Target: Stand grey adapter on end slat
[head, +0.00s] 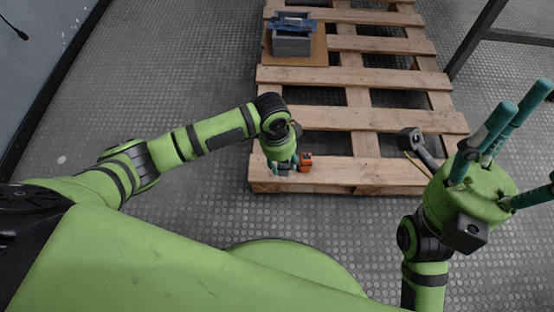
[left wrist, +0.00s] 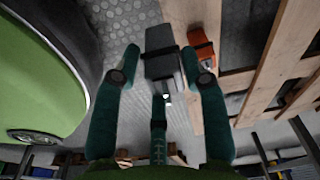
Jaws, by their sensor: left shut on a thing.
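A dark grey block, the grey adapter (left wrist: 162,62), is held between the teal fingers of my left gripper (left wrist: 159,72) in the left wrist view. In the head view my left gripper (head: 284,165) points down over the near end slat (head: 355,176) of the wooden pallet. There the adapter (head: 283,172) is mostly hidden by the fingers, and I cannot tell whether it touches the slat. My right gripper (head: 508,140) is raised at the right, its teal fingers spread and empty.
An orange block (head: 305,161) stands on the end slat just right of my left gripper; it also shows in the left wrist view (left wrist: 200,46). A grey box (head: 291,44) with a blue item stands on a brown board at the back. The end slat is clear rightward.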

